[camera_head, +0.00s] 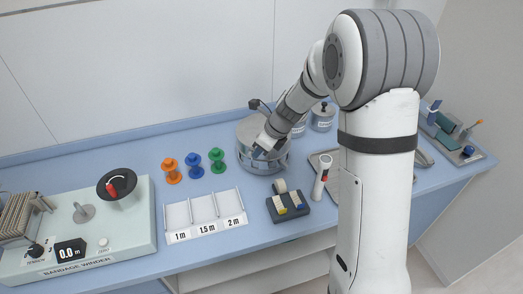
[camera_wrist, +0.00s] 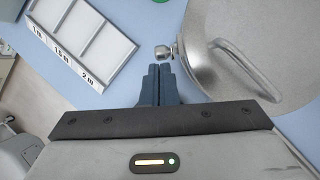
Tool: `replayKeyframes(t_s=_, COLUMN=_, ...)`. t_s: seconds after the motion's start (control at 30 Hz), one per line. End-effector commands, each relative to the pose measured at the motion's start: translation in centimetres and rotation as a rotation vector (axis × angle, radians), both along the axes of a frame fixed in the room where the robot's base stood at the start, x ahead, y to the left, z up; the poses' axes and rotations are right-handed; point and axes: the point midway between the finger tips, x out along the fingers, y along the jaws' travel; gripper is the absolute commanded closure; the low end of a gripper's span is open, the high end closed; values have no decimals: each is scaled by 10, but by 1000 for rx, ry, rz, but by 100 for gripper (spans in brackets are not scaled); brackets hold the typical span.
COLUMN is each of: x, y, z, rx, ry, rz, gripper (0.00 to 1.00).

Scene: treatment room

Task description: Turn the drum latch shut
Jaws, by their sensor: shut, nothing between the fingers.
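The drum (camera_head: 247,162) is a round metal canister standing on the blue counter. In the wrist view its pale metal lid (camera_wrist: 225,75) fills the right side, with a curved handle (camera_wrist: 246,68) across it. The latch (camera_wrist: 163,52) shows as a small rounded metal knob at the drum's edge, joined to a short piece by the rim. My gripper (camera_wrist: 161,70) is shut and empty. Its blue fingertips lie just below the knob in the wrist view; I cannot tell whether they touch it. In the head view my gripper (camera_head: 258,152) is in front of the drum, partly hiding it.
A white tray with length labels (camera_head: 205,212) stands left of the drum. Orange, blue and green spools (camera_head: 218,162) are behind it. A dark tape holder (camera_head: 288,208) stands close in front of the drum. A bandage winder (camera_head: 85,225) is at far left. Canisters (camera_head: 322,118) stand behind.

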Motion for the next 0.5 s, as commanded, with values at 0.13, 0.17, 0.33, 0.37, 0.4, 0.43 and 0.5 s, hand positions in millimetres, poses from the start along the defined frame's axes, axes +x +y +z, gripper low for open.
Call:
replayKeyframes(t_s=0.13, x=0, y=0, z=-1, rx=0, ry=0, rz=-1, gripper=100)
replayKeyframes(t_s=0.17, x=0, y=0, z=-1, rx=0, ry=0, rz=-1, gripper=100)
replayKeyframes(t_s=0.33, x=-1, y=-4, z=1, rx=0, ry=0, rz=-1, gripper=100)
replayKeyframes(t_s=0.37, x=-2, y=-6, z=2, rx=0, ry=0, rz=-1, gripper=100)
replayKeyframes(t_s=0.4, x=-4, y=-10, z=4, rx=0, ry=0, rz=-1, gripper=100)
replayKeyframes(t_s=0.43, x=-5, y=-14, z=6, rx=-1, ry=-1, rz=-3, gripper=100)
replayKeyframes(t_s=0.5, x=-9, y=-25, z=10, rx=-1, ry=-1, rz=-3, gripper=100)
